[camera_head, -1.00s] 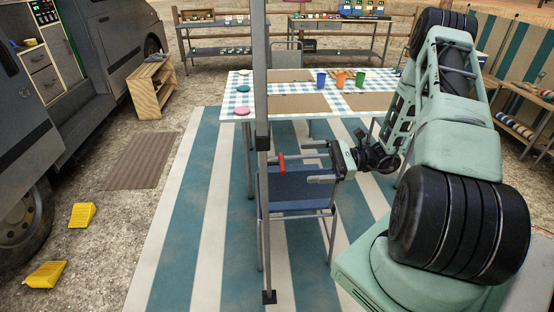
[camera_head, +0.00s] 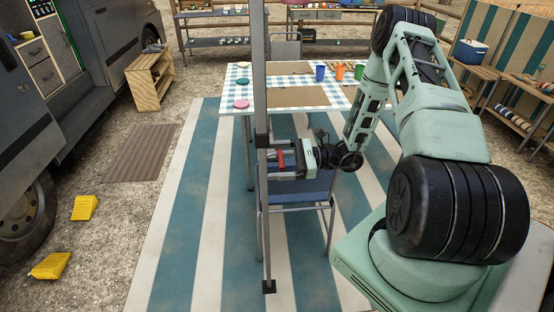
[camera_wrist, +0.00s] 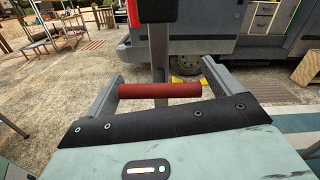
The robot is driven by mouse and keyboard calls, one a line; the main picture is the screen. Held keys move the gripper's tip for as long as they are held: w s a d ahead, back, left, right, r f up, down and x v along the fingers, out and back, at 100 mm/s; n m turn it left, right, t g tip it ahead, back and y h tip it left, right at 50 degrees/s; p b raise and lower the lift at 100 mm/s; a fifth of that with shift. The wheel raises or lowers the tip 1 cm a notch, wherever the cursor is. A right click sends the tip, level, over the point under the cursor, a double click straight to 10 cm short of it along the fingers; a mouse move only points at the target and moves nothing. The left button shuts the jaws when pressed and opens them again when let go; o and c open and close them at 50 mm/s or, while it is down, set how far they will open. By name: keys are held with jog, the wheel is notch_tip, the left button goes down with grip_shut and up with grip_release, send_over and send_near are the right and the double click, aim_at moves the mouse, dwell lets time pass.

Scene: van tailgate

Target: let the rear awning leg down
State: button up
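The awning leg (camera_head: 260,80) is a thin grey pole that stands upright in front of the table, with a dark foot (camera_head: 269,287) low over the striped mat. A dark collar sits at its middle. A red handle (camera_head: 281,158) is beside that collar. In the wrist view the red handle (camera_wrist: 160,90) lies level across the pole (camera_wrist: 159,45). My gripper (camera_head: 278,162) is at the handle's height. Its two fingers (camera_wrist: 160,88) are apart, one off each end of the handle, so the handle lies between them. I cannot tell whether either finger touches it.
The checked table (camera_head: 240,82) with cups and plates stands behind the leg. A blue chair (camera_head: 300,195) is just behind and below my gripper. Yellow chocks (camera_head: 84,207) lie by the van (camera_head: 98,70) at left. The striped mat (camera_head: 185,220) is clear left of the leg.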

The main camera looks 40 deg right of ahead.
jog(key=c, duration=0.9)
jog(key=shift+o, duration=0.2)
notch_tip(320, 180, down, 12)
jog(key=b, duration=0.8)
jog(key=o, duration=1.2)
jog(key=shift+o, duration=0.2)
jog(key=b+v, duration=0.3)
jog(key=v, duration=1.4)
jog(key=shift+s+d+b, duration=0.2)
jog(key=shift+d+b, duration=0.05)
jog(key=shift+b, duration=0.1)
